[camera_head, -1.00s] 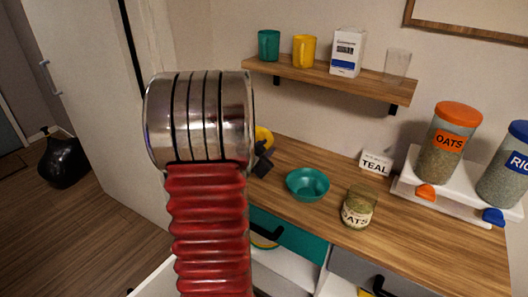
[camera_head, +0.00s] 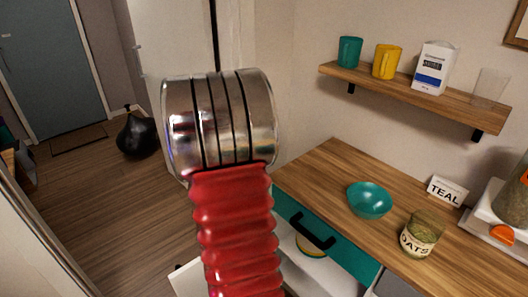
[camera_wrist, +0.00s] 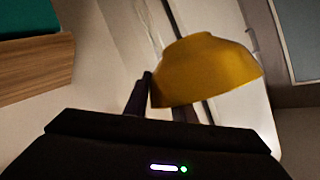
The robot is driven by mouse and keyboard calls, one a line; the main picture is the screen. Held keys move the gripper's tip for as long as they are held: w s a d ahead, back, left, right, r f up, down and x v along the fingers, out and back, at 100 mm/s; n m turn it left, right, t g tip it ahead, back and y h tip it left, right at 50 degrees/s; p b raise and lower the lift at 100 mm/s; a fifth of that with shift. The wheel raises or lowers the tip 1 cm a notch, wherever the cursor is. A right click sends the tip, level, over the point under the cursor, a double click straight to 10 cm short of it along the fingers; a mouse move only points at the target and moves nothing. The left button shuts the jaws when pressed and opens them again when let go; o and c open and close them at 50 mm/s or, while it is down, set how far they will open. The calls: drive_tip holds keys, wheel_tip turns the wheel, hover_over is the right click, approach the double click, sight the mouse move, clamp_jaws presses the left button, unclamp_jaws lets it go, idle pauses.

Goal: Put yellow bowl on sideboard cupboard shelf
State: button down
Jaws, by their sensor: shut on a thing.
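The yellow bowl (camera_wrist: 207,70) is held in my gripper (camera_wrist: 160,100) in the wrist view, with the dark fingers at its lower left edge. The bowl is tilted, its rounded base upward. In the head view my red and silver arm hides both gripper and bowl. The sideboard (camera_head: 335,160) stands at the right, with a wooden top and a teal drawer front (camera_head: 330,238). Below that drawer is an open white cupboard space (camera_head: 318,275), with a yellow banded dish (camera_head: 311,245) partly visible inside. A white panel (camera_head: 187,280), perhaps its door, sticks out left.
On the sideboard top are a teal bowl (camera_head: 369,200), an oats jar (camera_head: 422,236), a TEAL sign (camera_head: 447,190) and a dispenser stand (camera_head: 490,222). A wall shelf (camera_head: 415,95) holds mugs, a box and a glass. Open floor (camera_head: 110,200) and a black bag (camera_head: 137,135) are left.

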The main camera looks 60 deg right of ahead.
drive_tip(key=w+a+n+t+y, duration=0.3)
drive_tip(key=w+a, duration=0.6)
drive_tip(key=a, duration=0.3)
drive_tip(key=w+a+n+t+y, duration=0.3)
drive_tip(key=w+a+n, duration=0.1)
drive_tip(key=w+a, duration=0.75)
drive_tip(key=w+a+f+n+t+y, duration=0.2)
drive_tip(key=a+n+y, duration=0.3)
drive_tip(key=a, duration=2.3)
drive_tip(key=shift+a+n+y, duration=0.2)
drive_tip(key=shift+n+y, duration=0.2)
drive_tip(key=shift+y, duration=0.6)
